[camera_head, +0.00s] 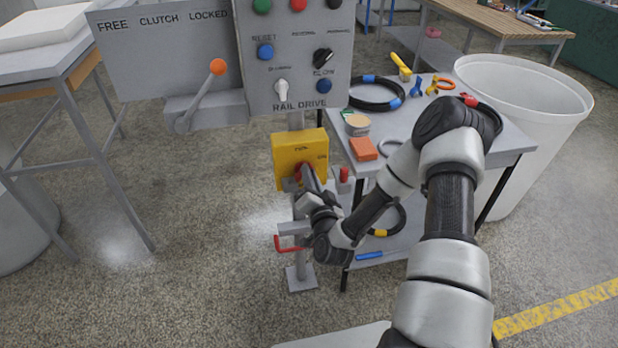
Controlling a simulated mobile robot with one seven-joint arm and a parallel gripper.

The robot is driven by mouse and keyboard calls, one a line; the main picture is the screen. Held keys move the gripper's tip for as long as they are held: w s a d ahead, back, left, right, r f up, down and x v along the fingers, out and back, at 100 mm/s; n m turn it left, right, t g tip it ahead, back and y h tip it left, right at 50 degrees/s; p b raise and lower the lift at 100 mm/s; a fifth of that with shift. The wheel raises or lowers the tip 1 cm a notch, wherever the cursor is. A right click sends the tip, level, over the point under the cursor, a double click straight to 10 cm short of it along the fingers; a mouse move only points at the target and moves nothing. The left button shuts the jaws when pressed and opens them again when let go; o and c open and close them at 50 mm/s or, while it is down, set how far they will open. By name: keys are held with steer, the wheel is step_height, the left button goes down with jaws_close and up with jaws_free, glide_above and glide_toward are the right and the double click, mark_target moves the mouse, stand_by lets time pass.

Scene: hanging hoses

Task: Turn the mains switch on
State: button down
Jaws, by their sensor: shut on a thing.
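The mains switch is a yellow box (289,152) on a grey post, below the grey rail drive panel. A red handle (301,173) sits at its lower front, with small dark lettering on the box's face. My gripper (305,181) reaches up to the box from the lower right and is shut on the red handle. The gripper and wrist cover most of the handle, so its exact angle cannot be told. A second small red part (344,174) shows just right of the box.
The rail drive panel (258,85) with buttons and knobs is above the box. An orange-knobbed clutch lever (217,68) is at its left. A grey table (430,115) with hoses and tools stands right, beside a white bin (540,100). A red hook (288,245) is low on the post.

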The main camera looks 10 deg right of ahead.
stand_by(0.3)
steer(key=c, duration=1.8)
jaws_free()
steer(key=shift+s, duration=0.15)
steer(key=s, duration=1.7)
steer(key=shift+s, duration=0.1)
